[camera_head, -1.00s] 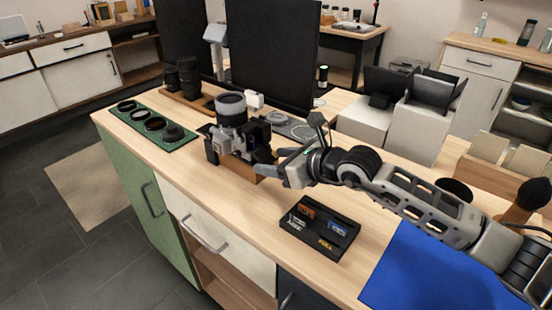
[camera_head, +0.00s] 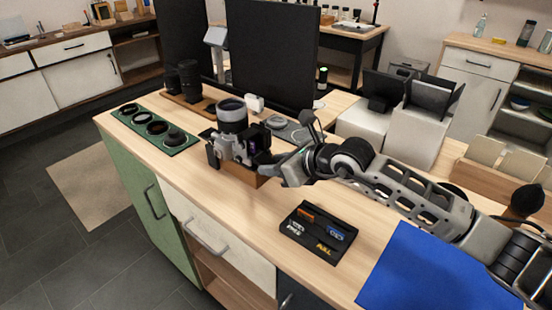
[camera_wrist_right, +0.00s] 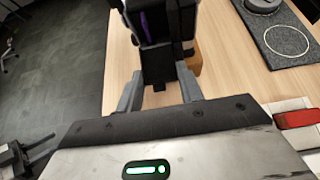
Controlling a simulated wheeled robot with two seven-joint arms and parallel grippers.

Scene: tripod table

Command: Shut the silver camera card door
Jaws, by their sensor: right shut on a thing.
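The silver camera (camera_head: 230,146) stands on a wooden block (camera_head: 238,174) with its large lens pointing up. Its dark side faces my right gripper (camera_head: 268,164). In the right wrist view the camera's dark body (camera_wrist_right: 181,20) fills the top middle, with a purple part (camera_wrist_right: 149,25) in a recess. A black flap (camera_wrist_right: 158,66), apparently the card door, sticks out toward me between the fingertips of the right gripper (camera_wrist_right: 160,78). The fingers stand on either side of it. How far the door is open is hard to tell.
A black tray (camera_head: 312,249) with small cards lies in front of my right arm, and a blue mat (camera_head: 420,275) lies to its right. A green lens mat (camera_head: 184,147) is at left. A dark screen (camera_head: 272,55) stands behind the camera. Bare wood lies around the tray.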

